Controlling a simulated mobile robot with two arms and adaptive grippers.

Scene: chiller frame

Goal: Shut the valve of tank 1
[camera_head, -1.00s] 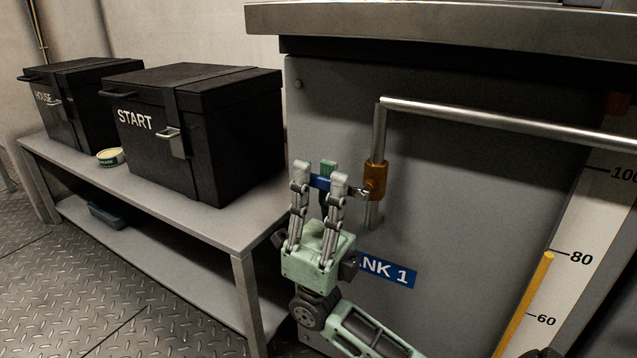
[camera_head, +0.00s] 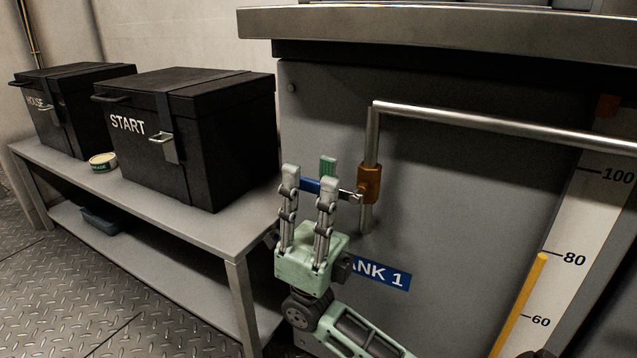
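The valve of tank 1 has an orange-brown body (camera_head: 369,184) on a thin vertical pipe at the tank's front, above the blue tank 1 label (camera_head: 382,274). Its blue lever (camera_head: 311,185) sticks out to the left, roughly level. My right gripper (camera_head: 309,178) points up at the lever. Its two front fingers stand in front of the lever, and a green-tipped finger shows behind it. The lever lies between them; whether they press on it cannot be told. The label's left end is hidden behind my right gripper. My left gripper is not in view.
A low metal bench (camera_head: 205,232) stands at left with two black boxes, one marked START (camera_head: 215,150), and a small round tin (camera_head: 102,161). A horizontal pipe (camera_head: 480,121) runs right from the valve pipe. A level scale (camera_head: 572,215) is at right.

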